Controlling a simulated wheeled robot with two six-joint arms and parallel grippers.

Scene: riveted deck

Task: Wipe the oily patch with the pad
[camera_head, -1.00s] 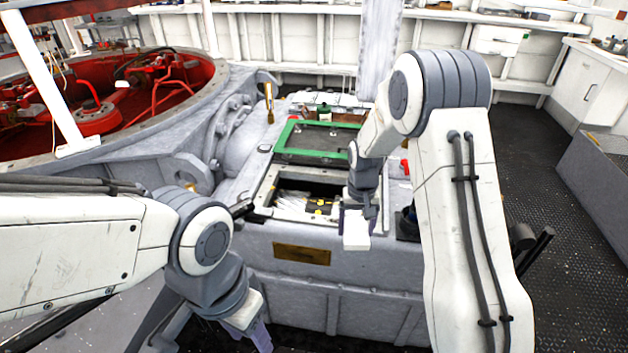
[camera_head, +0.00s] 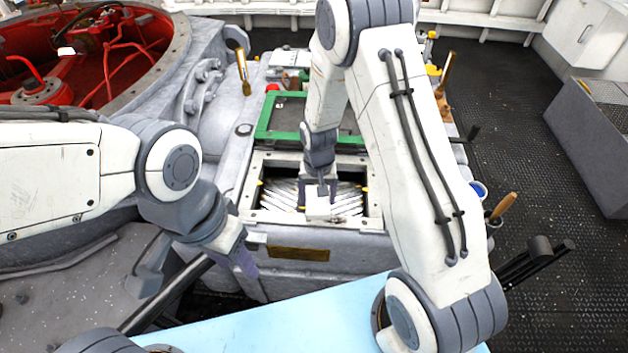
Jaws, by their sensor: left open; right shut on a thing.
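A white pad (camera_head: 318,207) is held in my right gripper (camera_head: 318,190), which is shut on it. The pad is over the open hatch (camera_head: 252,207) in the grey housing, in front of pale ribbed slats (camera_head: 348,199). I cannot tell whether the pad touches anything below. The oily patch cannot be made out; the pad and my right arm cover part of the opening. My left gripper (camera_head: 250,252) is open and empty, low and to the left of the hatch, near the front of the housing.
A green-framed panel (camera_head: 262,132) lies just behind the hatch. A brass-coloured handle (camera_head: 243,70) stands behind left, near a large red-lined round opening (camera_head: 95,60). A wooden-handled tool (camera_head: 503,206) stands at the right. The dark deck (camera_head: 510,120) is open farther right.

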